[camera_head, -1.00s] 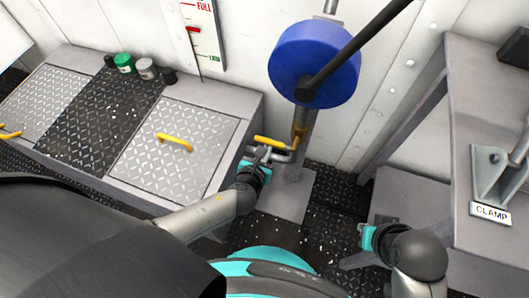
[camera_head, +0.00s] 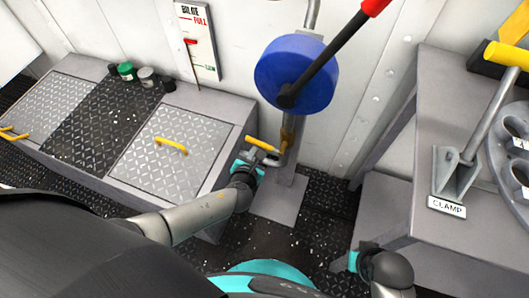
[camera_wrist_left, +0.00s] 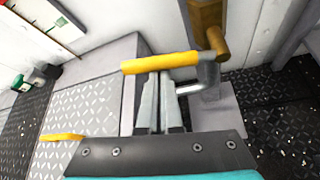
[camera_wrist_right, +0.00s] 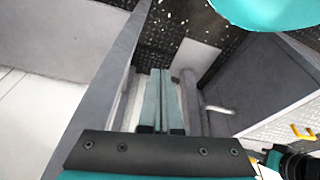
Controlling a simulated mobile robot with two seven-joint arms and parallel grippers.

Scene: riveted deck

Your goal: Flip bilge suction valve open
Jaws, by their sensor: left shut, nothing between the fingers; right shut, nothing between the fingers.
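The bilge suction valve has a brass body (camera_head: 287,136) on the pipe under the blue pump. Its yellow lever handle (camera_head: 262,144) sticks out level to the left. In the left wrist view, the yellow handle (camera_wrist_left: 160,63) lies crosswise at the fingertips and joins a grey bent arm beside the brass body (camera_wrist_left: 212,35). My left gripper (camera_wrist_left: 160,80) is shut and empty, its tips at or just under the handle; I cannot tell if they touch. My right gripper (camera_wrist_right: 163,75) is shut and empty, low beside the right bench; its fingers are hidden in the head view.
The blue pump (camera_head: 295,72) with a long red-tipped lever stands above the valve. A grey bench (camera_head: 420,130) with a clamp (camera_head: 455,175) is on the right. Floor hatches (camera_head: 165,150) with yellow handles lie left. A bilge gauge (camera_head: 198,42) hangs on the wall.

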